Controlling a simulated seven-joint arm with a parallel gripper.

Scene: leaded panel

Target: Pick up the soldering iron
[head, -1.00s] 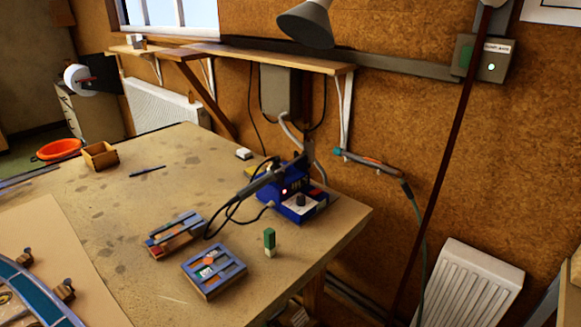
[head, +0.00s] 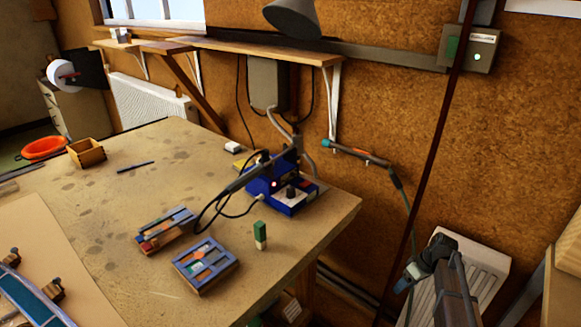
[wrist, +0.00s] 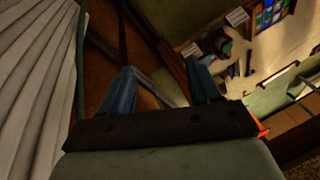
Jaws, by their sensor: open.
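The soldering iron (head: 242,178) is a dark, slim handle slanting up to the right in the holder of the blue soldering station (head: 290,200). Its black cord loops down from the handle's lower end over the bench. My gripper (head: 402,282) is at the lower right of the head view, beyond the bench's right edge and well apart from the iron. In the wrist view my gripper (wrist: 161,85) shows two blue fingers spread apart with nothing between them. The iron cannot be made out in the wrist view.
A torch-like tool (head: 357,153) with a hose hangs on the wall. A white radiator (head: 487,265) is behind my arm.

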